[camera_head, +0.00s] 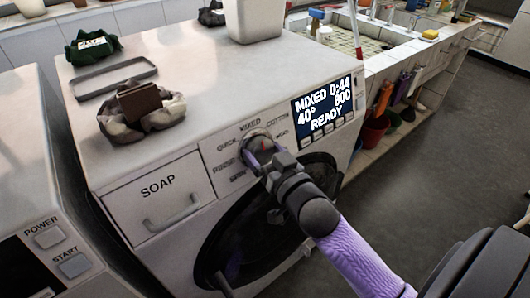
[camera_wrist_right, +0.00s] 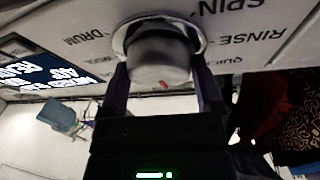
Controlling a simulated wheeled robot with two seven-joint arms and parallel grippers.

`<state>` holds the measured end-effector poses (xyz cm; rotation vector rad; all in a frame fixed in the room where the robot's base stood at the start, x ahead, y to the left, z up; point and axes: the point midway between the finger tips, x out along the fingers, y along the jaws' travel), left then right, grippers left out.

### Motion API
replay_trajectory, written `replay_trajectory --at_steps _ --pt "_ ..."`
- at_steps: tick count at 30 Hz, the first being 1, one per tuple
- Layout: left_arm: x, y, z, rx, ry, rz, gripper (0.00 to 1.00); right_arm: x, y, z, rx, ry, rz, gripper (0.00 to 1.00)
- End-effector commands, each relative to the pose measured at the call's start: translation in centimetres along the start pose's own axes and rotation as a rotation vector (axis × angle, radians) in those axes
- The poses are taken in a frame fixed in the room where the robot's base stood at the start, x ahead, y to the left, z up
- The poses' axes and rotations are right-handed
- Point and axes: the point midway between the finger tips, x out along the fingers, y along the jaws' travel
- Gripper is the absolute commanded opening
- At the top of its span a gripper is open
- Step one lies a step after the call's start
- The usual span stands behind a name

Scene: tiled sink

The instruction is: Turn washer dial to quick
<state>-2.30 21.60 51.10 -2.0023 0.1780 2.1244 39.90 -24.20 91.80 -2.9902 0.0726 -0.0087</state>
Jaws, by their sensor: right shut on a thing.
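The washer dial (camera_head: 255,141) is a round grey knob on the front panel of the white washer (camera_head: 200,75). My right gripper (camera_head: 264,150) is shut on the dial, with one finger on either side of it. In the right wrist view the dial (camera_wrist_right: 160,58) sits between the two dark fingers, and a small red mark shows on its face. Labels such as QUICK, MIXED and COTTON surround the dial. The washer display (camera_head: 324,106) reads MIXED 0:44, 40°, 800, READY. My left gripper is out of view.
The soap drawer (camera_head: 157,192) is left of the dial and the dark round door (camera_head: 255,240) is below. A tiled sink (camera_head: 350,40) stands behind; the floor at right is clear.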

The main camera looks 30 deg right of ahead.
Motion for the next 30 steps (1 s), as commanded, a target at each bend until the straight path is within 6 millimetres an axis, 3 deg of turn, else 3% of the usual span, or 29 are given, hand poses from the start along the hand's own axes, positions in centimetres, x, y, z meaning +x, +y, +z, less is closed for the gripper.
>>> replay_trajectory --at_steps 20,30 --pt "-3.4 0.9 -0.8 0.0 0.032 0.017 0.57 0.0 0.2 -0.2 -0.44 0.03 -0.159 0.24" --pt "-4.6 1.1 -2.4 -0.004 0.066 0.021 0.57 0.0 0.3 -0.1 -0.638 0.045 -0.232 0.24"
